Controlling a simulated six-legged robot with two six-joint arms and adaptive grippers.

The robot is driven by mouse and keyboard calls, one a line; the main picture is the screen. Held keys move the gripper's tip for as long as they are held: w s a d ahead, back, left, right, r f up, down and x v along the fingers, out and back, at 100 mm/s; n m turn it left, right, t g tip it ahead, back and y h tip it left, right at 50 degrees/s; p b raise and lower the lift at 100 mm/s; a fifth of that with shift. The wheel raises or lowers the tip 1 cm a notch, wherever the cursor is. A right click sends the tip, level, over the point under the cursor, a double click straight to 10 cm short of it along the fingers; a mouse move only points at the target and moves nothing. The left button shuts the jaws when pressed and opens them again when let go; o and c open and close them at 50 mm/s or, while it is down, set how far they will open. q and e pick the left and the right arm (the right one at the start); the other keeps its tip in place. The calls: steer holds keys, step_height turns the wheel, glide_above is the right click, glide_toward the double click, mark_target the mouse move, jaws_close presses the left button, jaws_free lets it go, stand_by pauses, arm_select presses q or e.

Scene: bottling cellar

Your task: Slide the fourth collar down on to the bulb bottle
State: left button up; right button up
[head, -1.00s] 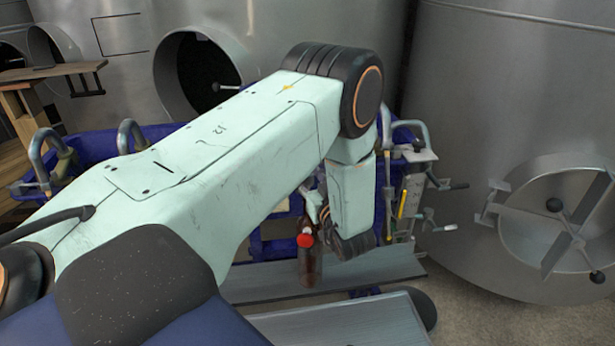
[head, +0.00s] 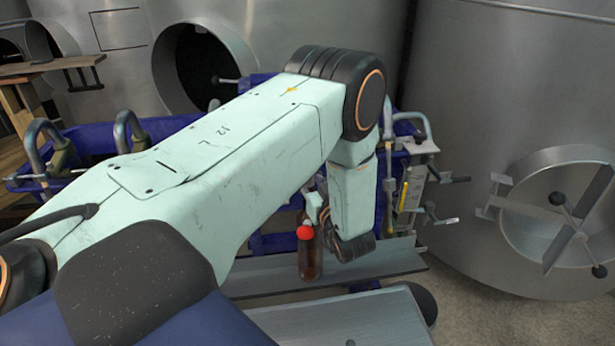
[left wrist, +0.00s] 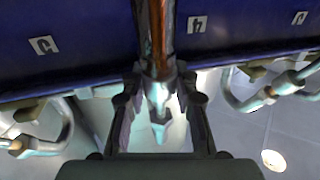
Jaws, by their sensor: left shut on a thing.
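In the left wrist view, my left gripper (left wrist: 160,88) is shut on a shiny metal piece (left wrist: 157,98), which I take to be the fourth collar. A brown, glossy strip (left wrist: 155,35), perhaps the bottle, runs up from the collar past the blue bar. In the head view my own arm mostly hides the gripper and collar. I cannot tell how far the collar sits over the bottle. My right gripper is not in view.
A blue bar (left wrist: 90,62) with upside-down number labels runs behind the grip; a 4 (left wrist: 197,24) is nearest. Curved metal taps (left wrist: 268,92) stand on both sides. Large steel tanks (head: 480,70) close off the back and right.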

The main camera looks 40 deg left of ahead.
arm_select(q)
steer(key=o, duration=0.7)
steer(key=shift+v, duration=4)
steer(key=shift+s+r, duration=0.1)
